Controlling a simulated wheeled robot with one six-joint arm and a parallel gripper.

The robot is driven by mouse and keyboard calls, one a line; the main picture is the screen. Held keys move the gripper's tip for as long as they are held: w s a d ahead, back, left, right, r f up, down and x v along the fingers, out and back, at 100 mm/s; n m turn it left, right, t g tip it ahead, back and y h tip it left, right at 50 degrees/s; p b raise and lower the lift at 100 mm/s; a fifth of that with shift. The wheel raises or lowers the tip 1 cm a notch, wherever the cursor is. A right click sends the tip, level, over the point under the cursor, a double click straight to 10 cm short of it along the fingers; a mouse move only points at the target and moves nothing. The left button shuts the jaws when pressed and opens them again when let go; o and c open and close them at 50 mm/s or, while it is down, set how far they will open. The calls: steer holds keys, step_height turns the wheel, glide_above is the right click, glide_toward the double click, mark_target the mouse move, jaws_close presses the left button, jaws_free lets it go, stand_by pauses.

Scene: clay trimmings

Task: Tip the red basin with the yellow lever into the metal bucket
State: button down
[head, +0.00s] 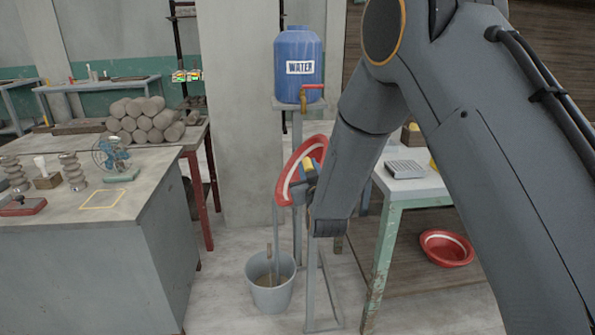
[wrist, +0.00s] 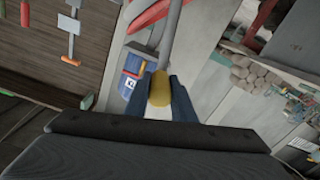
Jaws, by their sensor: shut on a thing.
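The red basin (head: 291,172) is steeply tilted on its stand, its rim leaning over to the left. The metal bucket (head: 270,293) stands upright on the floor below, with a stick and some brownish matter in it. My gripper (wrist: 163,90) is shut on the yellow lever (wrist: 160,88), whose rod runs up in the wrist view toward the red basin (wrist: 150,14). In the head view the yellow lever (head: 308,165) shows beside the basin, partly hidden by my wrist. I cannot tell what is in the basin.
A blue water barrel (head: 298,75) stands on a post behind the basin. A grey workbench (head: 95,225) is at left, with a small fan (head: 113,157). A green-legged table (head: 385,235) is at right. Another red basin (head: 447,248) lies low beneath it.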

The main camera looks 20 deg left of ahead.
steer(key=shift+s+a+f, duration=0.2)
steer(key=shift+a, duration=0.2)
steer(key=c, duration=1.5)
jaws_free()
steer(key=shift+b+v, duration=0.6)
steer(key=shift+v, duration=3.3)
steer(key=shift+a, duration=0.1)
